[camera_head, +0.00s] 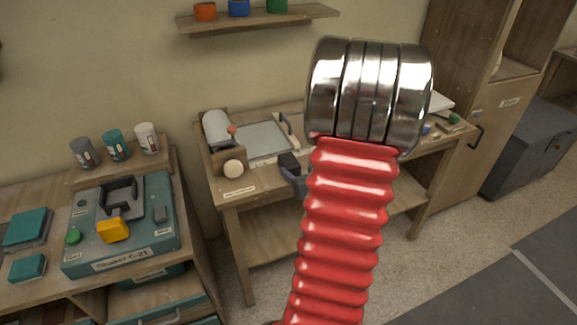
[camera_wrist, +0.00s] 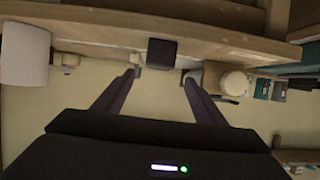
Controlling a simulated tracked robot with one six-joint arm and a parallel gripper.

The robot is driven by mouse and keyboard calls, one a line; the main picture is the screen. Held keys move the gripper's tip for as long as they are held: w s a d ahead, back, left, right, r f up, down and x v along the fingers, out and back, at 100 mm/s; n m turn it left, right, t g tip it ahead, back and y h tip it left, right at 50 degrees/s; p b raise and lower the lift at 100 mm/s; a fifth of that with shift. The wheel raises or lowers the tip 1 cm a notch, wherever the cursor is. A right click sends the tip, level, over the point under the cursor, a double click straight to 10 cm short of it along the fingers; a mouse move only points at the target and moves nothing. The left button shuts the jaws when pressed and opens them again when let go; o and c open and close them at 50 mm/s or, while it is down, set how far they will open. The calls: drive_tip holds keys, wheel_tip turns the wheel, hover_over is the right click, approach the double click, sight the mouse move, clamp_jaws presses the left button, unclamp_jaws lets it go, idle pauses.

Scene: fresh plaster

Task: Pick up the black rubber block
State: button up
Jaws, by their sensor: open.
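The black rubber block (camera_head: 289,162) sits near the front edge of the wooden workbench (camera_head: 240,188) in the head view, just left of my red arm sleeve. In the wrist view, the black block (camera_wrist: 162,54) is beyond the gap between my fingertips, roughly centred. My gripper (camera_wrist: 160,77) is open with nothing between its fingers. In the head view only a dark part of my gripper (camera_head: 293,181) shows below the block. The red sleeve and metal joint hide the rest and some of the bench.
A white cylinder (camera_head: 216,129), a beige ball (camera_head: 233,168) and a pale board (camera_head: 262,140) are left of the block. A teal shaker (camera_head: 158,238) stands on the left bench. A shelf (camera_head: 258,17) hangs above. Open floor (camera_head: 437,235) shows at the right.

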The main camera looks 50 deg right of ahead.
sight(290, 162)
drive_tip(key=shift+x, duration=4.3)
drive_tip(key=shift+x, duration=2.6)
drive_tip(key=c, duration=1.3)
drive_tip(key=shift+r, duration=0.1)
wheel_tip(290, 162, up, 10)
drive_tip(key=shift+f, duration=0.1)
